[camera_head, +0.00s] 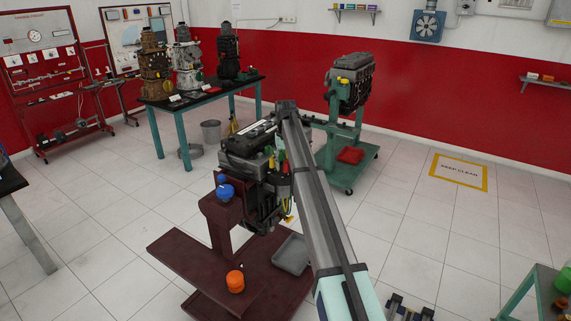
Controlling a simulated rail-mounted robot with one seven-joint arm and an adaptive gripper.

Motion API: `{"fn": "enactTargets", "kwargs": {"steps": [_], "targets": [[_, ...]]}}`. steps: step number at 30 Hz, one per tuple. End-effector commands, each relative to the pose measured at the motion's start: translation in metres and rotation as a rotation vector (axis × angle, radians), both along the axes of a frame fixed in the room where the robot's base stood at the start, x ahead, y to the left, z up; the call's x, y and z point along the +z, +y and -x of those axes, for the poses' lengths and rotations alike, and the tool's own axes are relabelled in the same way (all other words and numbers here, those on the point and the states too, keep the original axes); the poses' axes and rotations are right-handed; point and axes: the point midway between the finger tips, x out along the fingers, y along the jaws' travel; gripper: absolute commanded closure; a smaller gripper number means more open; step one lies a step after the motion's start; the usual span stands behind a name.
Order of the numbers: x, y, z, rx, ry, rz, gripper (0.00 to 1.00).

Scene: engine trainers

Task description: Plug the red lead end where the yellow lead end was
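The engine trainer (245,145) stands on a dark red stand in the middle. Small coloured pieces show on its right side, close beside my arm. A red piece (284,167) is there, and a yellow piece (289,219) shows lower down. They are too small to tell which are lead ends or whether any is plugged in. The sockets cannot be made out. My arm runs from the bottom up past the right side of this engine and covers part of it. My gripper cannot be made out.
The stand's dark red base (175,255) carries an orange container (235,281) and a grey tray (292,254). A second engine on a green stand (335,170) is behind. A table (200,98) with several engines is at the back left.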

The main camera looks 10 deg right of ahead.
Motion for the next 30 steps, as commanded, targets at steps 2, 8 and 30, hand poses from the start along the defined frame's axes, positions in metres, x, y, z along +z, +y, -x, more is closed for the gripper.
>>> {"fn": "enactTargets", "kwargs": {"steps": [2,8,30], "targets": [[0.000,0.000,0.000,0.000,0.000,0.000,0.48],[0.003,0.000,0.000,0.000,0.000,0.000,0.48],[0.112,0.000,-0.001,0.000,0.000,0.000,0.48]]}}
